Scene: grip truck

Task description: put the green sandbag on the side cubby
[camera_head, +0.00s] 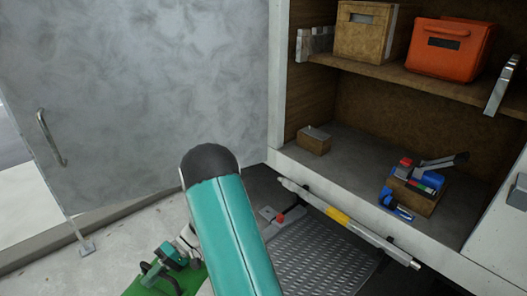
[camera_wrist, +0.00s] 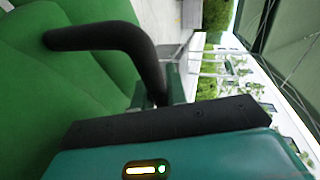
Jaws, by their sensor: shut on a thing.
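The green sandbag (camera_head: 190,281) shows at the bottom left of the head view, partly cut off by the frame edge and partly hidden by my arm. In the wrist view the sandbag (camera_wrist: 60,95) fills the left side, with a curved black handle (camera_wrist: 110,38). My gripper (camera_wrist: 165,92) is shut on the sandbag at its handle; the exact contact is partly hidden. In the head view my gripper (camera_head: 150,272) is at the sandbag, low on the left. The side cubby (camera_head: 345,152) is the open compartment at right, with a grey floor and wood-brown walls.
A small brown block (camera_head: 313,142) and a caddy of blue and red tools (camera_head: 415,188) stand on the cubby floor. The shelf above holds a brown box (camera_head: 362,32) and an orange case (camera_head: 449,47). A metal bar (camera_head: 345,222) runs below the cubby. Grey door panel at left.

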